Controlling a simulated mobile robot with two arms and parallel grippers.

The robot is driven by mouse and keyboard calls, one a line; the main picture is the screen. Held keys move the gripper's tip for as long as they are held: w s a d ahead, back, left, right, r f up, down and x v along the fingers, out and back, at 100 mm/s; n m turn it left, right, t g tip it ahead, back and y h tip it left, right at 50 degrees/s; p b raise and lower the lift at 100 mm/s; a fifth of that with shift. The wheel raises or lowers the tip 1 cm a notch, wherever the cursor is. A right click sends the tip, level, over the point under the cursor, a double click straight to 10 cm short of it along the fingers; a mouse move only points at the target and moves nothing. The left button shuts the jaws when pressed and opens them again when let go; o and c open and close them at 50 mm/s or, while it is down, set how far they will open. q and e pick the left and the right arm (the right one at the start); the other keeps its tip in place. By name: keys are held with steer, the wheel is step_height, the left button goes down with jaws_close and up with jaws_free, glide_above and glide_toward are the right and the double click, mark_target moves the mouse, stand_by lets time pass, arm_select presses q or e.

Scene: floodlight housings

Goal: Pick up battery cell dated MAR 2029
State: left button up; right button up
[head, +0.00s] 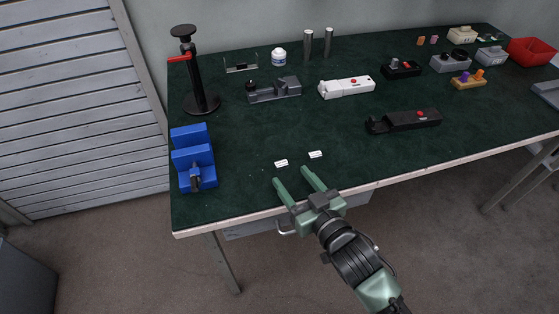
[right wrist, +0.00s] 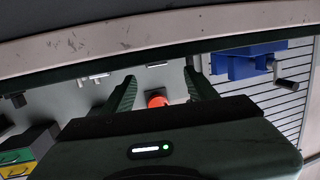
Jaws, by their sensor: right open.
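No battery cell can be picked out by its date in these views. Two upright grey cylinders (head: 307,45) (head: 328,42) stand at the back of the green table; I cannot tell whether they are cells. Two small white printed pieces (head: 281,163) (head: 316,154) lie near the front edge, their print too small to read. My right gripper (head: 291,176) is open and empty, its fingertips close to these pieces at the front edge. It also shows in the right wrist view (right wrist: 160,80), fingers apart. My left gripper is not in view.
A blue vise (head: 194,158) sits at the left, with a black stand (head: 200,85) behind it. White (head: 346,87), grey (head: 273,90) and black (head: 404,121) housings lie further back. A red bin (head: 531,51) is at the far right.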

mark_target(283, 166)
steer(key=x, duration=0.4)
steer(key=shift+w+f+p, duration=0.3)
steer(key=shift+w, duration=0.05)
steer(key=shift+w+a, duration=0.15)
jaws_close()
